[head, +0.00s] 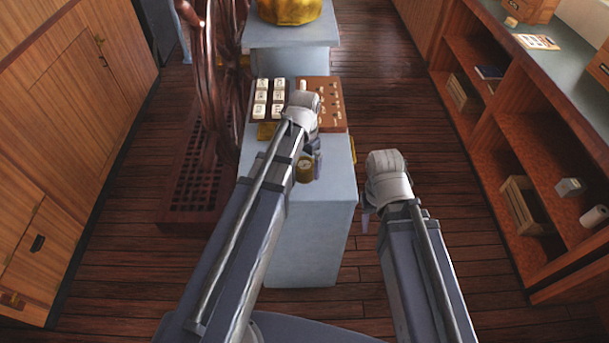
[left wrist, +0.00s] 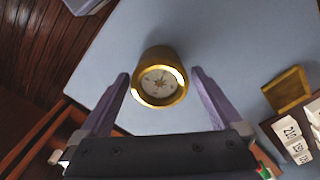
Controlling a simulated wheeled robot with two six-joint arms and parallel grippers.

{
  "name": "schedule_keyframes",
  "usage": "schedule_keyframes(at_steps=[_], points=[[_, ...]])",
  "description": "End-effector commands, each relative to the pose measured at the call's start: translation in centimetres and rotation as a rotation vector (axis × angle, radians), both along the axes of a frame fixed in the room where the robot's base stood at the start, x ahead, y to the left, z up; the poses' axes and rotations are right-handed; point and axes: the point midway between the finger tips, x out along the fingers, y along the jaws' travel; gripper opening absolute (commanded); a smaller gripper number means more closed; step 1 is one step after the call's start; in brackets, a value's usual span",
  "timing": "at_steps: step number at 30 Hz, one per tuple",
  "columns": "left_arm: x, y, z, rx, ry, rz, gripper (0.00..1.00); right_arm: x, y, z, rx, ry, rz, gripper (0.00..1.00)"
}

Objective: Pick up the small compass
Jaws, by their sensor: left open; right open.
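The small compass (left wrist: 159,82) is a round brass case with a pale dial. In the left wrist view it stands on the blue-grey pedestal top, between and just beyond the fingertips of my open left gripper (left wrist: 161,76). In the head view the compass (head: 304,170) shows beside my left gripper (head: 311,150), partly hidden by the wrist. I cannot tell whether a finger touches it. My right gripper (head: 368,215) hangs to the right of the pedestal over the floor, empty, its fingers mostly hidden by the wrist.
The pedestal (head: 335,185) also bears a board of white number tiles (head: 262,98) and a brown peg board (head: 331,106). A brass plate (left wrist: 289,90) lies near the tiles. The ship's wheel (head: 212,80) stands left. Shelves (head: 520,150) line the right; the floor between is clear.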

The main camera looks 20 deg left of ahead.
Motion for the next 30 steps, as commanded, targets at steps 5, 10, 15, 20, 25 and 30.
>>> schedule_keyframes(at_steps=[5, 10, 15, 20, 25, 30], points=[[0.01, -0.03, -1.89, 0.0, 0.0, 0.0, 1.0, 0.0, 0.0, -1.89, 0.0, 0.0, 0.0, 0.5], [0.0, -0.02, -1.68, 0.0, 0.0, 0.0, 1.0, 0.0, 0.0, -1.68, 0.0, 0.0, 0.0, 0.5], [0.0, -0.02, -1.67, 0.0, 0.0, 0.0, 0.86, 0.0, 0.0, -1.67, 0.0, 0.0, 0.0, 0.5], [0.0, -0.02, -1.68, 0.0, 0.0, 0.0, 0.69, 0.0, 0.0, -1.67, 0.0, 0.0, 0.0, 0.5], [0.0, -0.02, -1.68, 0.0, 0.0, 0.0, 0.49, 0.0, 0.0, -1.68, 0.0, 0.0, 0.0, 0.5], [-0.01, -0.02, -1.68, 0.0, 0.0, 0.0, 0.3, 0.0, 0.0, -1.68, 0.0, 0.0, 0.0, 0.5]])
